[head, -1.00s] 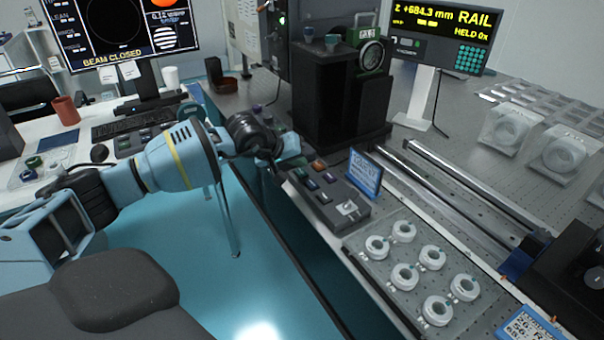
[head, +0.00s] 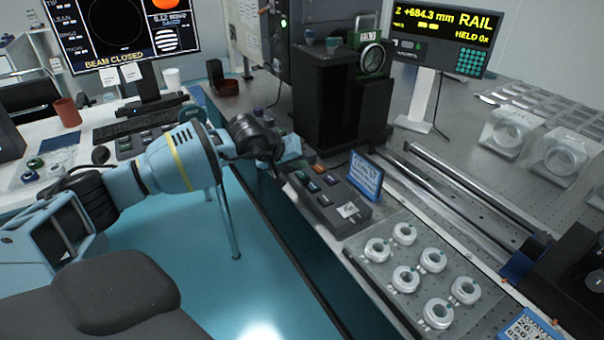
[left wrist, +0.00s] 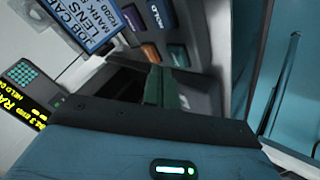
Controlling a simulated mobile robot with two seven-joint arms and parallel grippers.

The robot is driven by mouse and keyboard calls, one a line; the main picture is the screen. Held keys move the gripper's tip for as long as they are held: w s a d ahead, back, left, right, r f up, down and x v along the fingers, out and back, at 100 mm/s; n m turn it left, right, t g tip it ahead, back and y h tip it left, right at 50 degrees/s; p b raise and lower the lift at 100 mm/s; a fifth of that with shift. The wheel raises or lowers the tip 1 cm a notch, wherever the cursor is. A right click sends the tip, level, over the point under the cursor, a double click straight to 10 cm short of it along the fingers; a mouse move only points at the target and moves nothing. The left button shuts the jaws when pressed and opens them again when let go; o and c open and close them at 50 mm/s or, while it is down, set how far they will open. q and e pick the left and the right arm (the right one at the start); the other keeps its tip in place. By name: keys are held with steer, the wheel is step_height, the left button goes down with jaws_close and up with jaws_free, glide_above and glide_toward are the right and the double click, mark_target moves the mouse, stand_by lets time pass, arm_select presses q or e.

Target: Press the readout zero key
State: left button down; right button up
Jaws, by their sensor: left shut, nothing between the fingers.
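A dark key box (head: 335,212) with several small coloured keys sits at the near edge of the optical table. Its orange key (head: 318,167) and a blue key (head: 331,180) show in the head view. The left wrist view shows a purple key (left wrist: 133,18), a brown-orange key (left wrist: 150,52) and a green key (left wrist: 178,55); I cannot tell which is the zero key. My left gripper (head: 283,170) is shut and empty beside the box's far-left end; its greenish fingers (left wrist: 160,88) point towards the keys. Contact cannot be told. My right gripper is out of view.
A blue label card (head: 366,175) stands behind the key box. A plate with several white rings (head: 375,270) lies to the right. A dark block (head: 340,100) stands behind.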

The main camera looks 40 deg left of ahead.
mark_target(299, 176)
arm_select(q)
steer(key=shift+f, duration=0.15)
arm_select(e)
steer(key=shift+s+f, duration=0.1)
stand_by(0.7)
arm_select(q)
steer(key=shift+f+b, duration=0.3)
steer(key=shift+b, duration=0.05)
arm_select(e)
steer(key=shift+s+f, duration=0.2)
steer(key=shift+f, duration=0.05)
arm_select(q)
steer(key=shift+f+b, duration=0.3)
steer(key=shift+f, duration=0.15)
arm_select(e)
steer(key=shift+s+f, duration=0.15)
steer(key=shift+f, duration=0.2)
arm_select(q)
steer(key=shift+r, duration=0.1)
steer(key=shift+r+p, duration=0.4)
steer(key=shift+r, duration=0.35)
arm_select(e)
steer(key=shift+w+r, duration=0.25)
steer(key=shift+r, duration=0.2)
arm_select(q)
steer(key=shift+r, duration=0.15)
